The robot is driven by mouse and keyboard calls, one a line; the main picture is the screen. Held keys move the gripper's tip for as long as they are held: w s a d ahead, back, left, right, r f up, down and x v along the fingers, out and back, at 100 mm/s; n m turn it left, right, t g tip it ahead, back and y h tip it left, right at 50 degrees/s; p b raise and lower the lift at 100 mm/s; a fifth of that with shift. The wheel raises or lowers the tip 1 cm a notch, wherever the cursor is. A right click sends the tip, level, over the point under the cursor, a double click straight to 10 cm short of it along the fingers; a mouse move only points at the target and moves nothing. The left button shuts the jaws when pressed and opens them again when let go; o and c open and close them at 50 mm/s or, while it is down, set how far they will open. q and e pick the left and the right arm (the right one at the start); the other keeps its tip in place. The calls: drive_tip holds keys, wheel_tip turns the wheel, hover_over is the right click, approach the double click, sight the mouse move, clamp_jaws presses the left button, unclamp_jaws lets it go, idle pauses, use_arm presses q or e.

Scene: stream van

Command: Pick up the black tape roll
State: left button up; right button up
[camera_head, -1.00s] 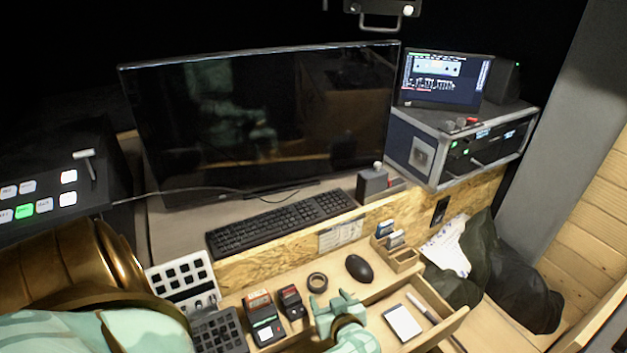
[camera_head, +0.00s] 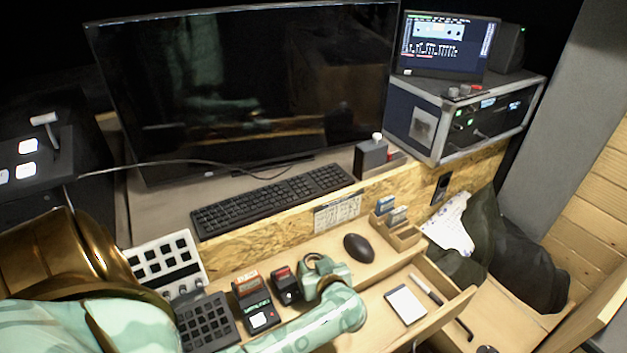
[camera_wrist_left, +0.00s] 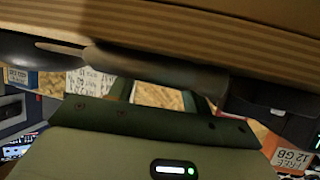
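The black tape roll (camera_head: 313,262) is on the wooden desk, left of the mouse, mostly covered by my left gripper. My left gripper (camera_head: 316,265) is pale green and reaches in from the lower left, with its fingertips at the roll. In the left wrist view its two fingers stand apart below a dark, rounded shape (camera_wrist_left: 155,70), which looks like the roll seen edge-on. Whether the fingers touch the roll is hidden. My right gripper is not in view.
A black mouse (camera_head: 358,248) lies just right of the roll. A keyboard (camera_head: 270,203) lies behind on a raised shelf. An open drawer (camera_head: 440,312) with a notepad (camera_head: 405,305) is at the front right.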

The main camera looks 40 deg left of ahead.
use_arm(q)
drive_tip(key=shift+c, duration=1.1)
